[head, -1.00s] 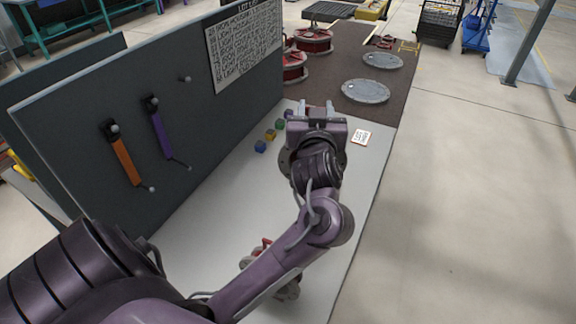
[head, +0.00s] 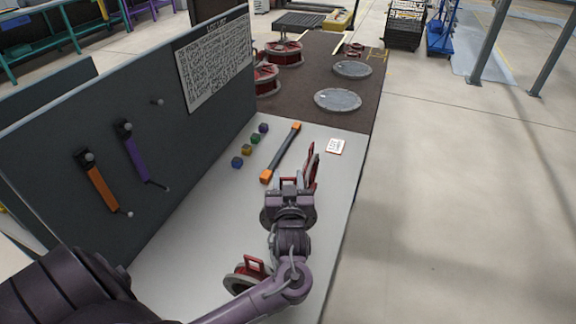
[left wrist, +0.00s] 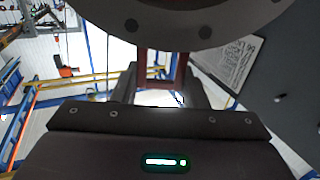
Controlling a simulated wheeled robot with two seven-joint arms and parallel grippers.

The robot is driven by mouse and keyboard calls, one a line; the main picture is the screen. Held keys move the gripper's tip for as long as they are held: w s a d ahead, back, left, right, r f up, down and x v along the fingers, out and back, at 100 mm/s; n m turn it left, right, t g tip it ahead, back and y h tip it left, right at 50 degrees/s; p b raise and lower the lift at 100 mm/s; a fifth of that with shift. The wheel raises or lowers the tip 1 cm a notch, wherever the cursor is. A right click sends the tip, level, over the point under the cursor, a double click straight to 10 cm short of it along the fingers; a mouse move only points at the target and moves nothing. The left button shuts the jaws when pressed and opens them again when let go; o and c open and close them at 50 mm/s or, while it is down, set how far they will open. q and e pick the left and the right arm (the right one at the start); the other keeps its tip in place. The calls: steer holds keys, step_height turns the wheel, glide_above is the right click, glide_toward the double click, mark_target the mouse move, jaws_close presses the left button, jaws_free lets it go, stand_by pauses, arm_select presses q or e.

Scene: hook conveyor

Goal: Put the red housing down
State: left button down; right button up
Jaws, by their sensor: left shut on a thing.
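My left gripper (head: 300,186) is over the white table, shut on a red housing (head: 311,168). The housing stands on edge beyond the jaws, with its red handle and a pale disc edge showing. In the left wrist view, the housing's red frame (left wrist: 163,70) sits between the two dark fingers. Whether it touches the table cannot be told. A second red housing (head: 252,266) with a pale flange sits on the table nearer me, partly hidden by my left arm. My right gripper is not in view.
A dark bar with orange ends (head: 281,152) lies left of the held housing. A white card (head: 334,146) lies right. Round grey plates (head: 338,100) and red housings (head: 284,52) are on the brown belt.

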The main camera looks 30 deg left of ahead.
arm_select(q)
steer(key=shift+f, duration=1.75)
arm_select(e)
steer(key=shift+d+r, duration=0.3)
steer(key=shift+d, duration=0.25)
arm_select(q)
steer(key=shift+f, duration=0.15)
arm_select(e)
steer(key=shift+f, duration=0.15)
arm_select(q)
steer(key=c, duration=0.9)
jaws_free()
steer(key=shift+s+f, duration=0.1)
steer(key=shift+f, duration=0.05)
steer(key=shift+o, duration=0.2)
steer(key=shift+r+p, duration=0.25)
steer(key=shift+p, duration=0.05)
steer(key=b+v, duration=0.3)
steer(key=v, duration=0.9)
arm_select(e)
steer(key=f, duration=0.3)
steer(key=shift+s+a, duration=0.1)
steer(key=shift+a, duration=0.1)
